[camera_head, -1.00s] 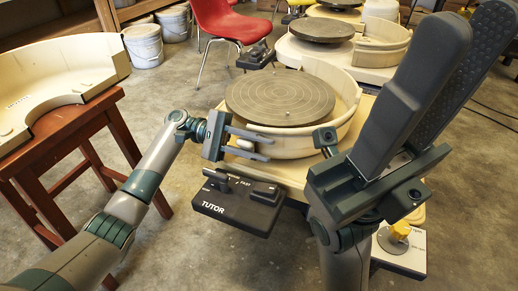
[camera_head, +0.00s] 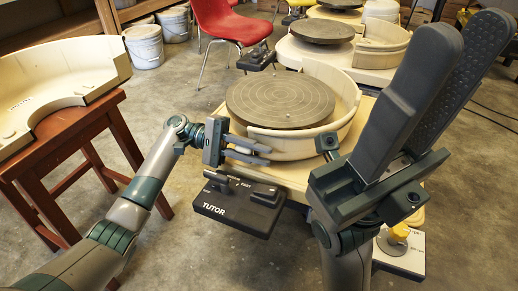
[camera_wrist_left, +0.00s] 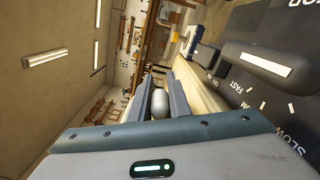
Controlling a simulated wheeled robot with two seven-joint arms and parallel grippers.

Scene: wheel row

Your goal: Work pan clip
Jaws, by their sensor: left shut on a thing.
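The cream splash pan (camera_head: 331,150) curves around the near and right sides of the dark grey round wheel head (camera_head: 280,101). My left gripper (camera_head: 269,155) is level with the pan's near left side, above the control box. Its two fingers are closed on a small pale, rounded piece, which looks like the pan clip (camera_wrist_left: 159,103), seen between them in the left wrist view. The fingers hide most of the clip in the head view, and I cannot tell its position on the pan. My right gripper (camera_head: 466,40) is raised at the upper right, empty, its two dark fingers apart.
A black control box marked TUTOR (camera_head: 238,203) sits just below my left gripper. Another cream pan half (camera_head: 60,75) rests on a red-brown stool (camera_head: 85,130) at the left. A red chair (camera_head: 228,25) and more wheels (camera_head: 320,31) stand behind. Floor between stool and wheel is clear.

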